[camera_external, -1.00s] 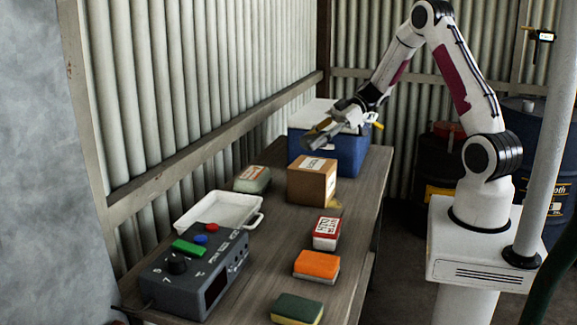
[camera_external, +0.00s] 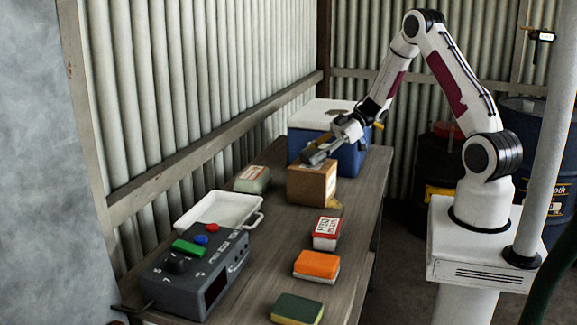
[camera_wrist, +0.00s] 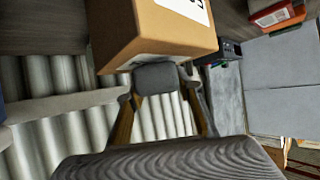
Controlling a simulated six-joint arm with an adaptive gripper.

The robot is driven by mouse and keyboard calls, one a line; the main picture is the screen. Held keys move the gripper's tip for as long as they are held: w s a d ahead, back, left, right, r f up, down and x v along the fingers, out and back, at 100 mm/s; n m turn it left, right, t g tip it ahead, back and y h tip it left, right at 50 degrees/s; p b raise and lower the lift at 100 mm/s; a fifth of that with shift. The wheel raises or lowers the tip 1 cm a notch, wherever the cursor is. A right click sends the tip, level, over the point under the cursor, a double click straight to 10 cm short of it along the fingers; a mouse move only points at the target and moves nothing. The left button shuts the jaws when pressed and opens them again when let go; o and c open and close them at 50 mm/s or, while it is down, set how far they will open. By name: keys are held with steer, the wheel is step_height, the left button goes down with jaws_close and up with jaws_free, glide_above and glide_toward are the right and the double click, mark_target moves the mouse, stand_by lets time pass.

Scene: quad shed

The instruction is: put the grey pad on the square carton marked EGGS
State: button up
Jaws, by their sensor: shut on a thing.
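The brown square carton (camera_external: 312,187) stands on the bench in front of the blue box, with a white label on its top; I cannot read the label. It also shows at the top of the wrist view (camera_wrist: 150,35). My gripper (camera_external: 322,150) is shut on the grey pad (camera_external: 313,157), right at the carton's top. In the wrist view the pad (camera_wrist: 157,78) sits between my fingertips, against the carton's edge in the picture. The pad hides most of the carton's top in the outside view. I cannot tell whether pad and carton touch.
A blue box with a white lid (camera_external: 318,113) stands just behind the carton. A grey-green block (camera_external: 252,179) lies to its left. Nearer are a white tray (camera_external: 222,207), a control box (camera_external: 197,273), a red-white box (camera_external: 327,233), an orange sponge (camera_external: 317,264) and a green sponge (camera_external: 297,308).

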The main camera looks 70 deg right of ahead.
steer(key=shift+f, duration=0.3)
steer(key=o, duration=0.9)
steer(key=shift+r, duration=0.1)
steer(key=shift+d+r, duration=0.1)
steer(key=v, duration=1.2)
steer(key=shift+w, duration=0.1)
